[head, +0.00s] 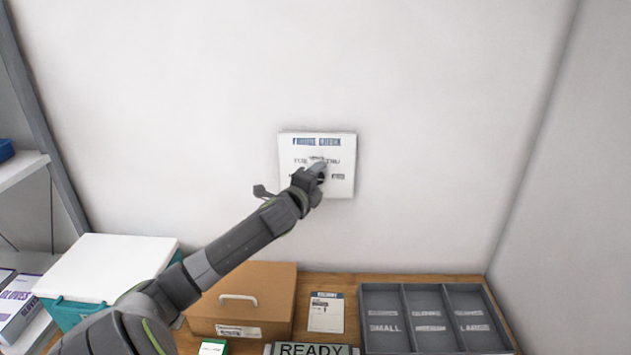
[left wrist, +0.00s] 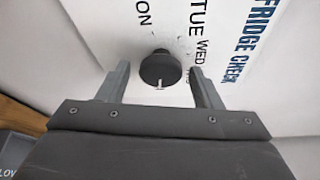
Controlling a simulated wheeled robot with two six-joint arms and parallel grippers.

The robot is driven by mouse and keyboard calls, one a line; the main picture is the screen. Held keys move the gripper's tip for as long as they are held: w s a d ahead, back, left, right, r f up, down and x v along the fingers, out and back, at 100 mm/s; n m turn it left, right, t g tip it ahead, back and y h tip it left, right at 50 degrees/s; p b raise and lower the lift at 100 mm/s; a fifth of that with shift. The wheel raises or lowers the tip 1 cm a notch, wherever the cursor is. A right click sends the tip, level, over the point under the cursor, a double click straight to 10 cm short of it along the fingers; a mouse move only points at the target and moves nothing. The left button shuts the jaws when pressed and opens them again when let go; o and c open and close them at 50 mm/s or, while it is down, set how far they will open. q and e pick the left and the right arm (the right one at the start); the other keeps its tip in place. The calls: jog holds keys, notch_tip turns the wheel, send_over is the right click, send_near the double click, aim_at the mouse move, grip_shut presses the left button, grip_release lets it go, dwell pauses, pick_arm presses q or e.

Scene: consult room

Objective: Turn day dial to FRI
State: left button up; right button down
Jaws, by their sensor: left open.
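The white fridge check panel (head: 342,187) is on the wall, with day labels around its dial. In the head view my left gripper (head: 317,170) is in front of the panel and covers most of the dial. In the left wrist view the day dial (left wrist: 160,66) is a round black knob with a short white mark on its lower side in the picture. TUE and WED read clearly there; FRI is not legible. My left gripper (left wrist: 161,74) is open, its fingers on either side of the knob with visible gaps. I cannot tell whether its tips reach the knob's depth.
Below the panel is a wooden counter (head: 400,277) with a brown box (head: 265,278), a printed card (head: 326,312), a READY sign (head: 311,349) and a grey three-part tray (head: 362,320). A white-lidded teal bin (head: 105,262) stands left. The wall around the panel is clear.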

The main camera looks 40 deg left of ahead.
pick_arm(q)
jog(key=shift+s, duration=0.1)
jog(key=b+v, duration=0.2)
jog(key=v, duration=1.5)
jog(key=shift+b, duration=0.35)
jog(key=shift+s, duration=0.1)
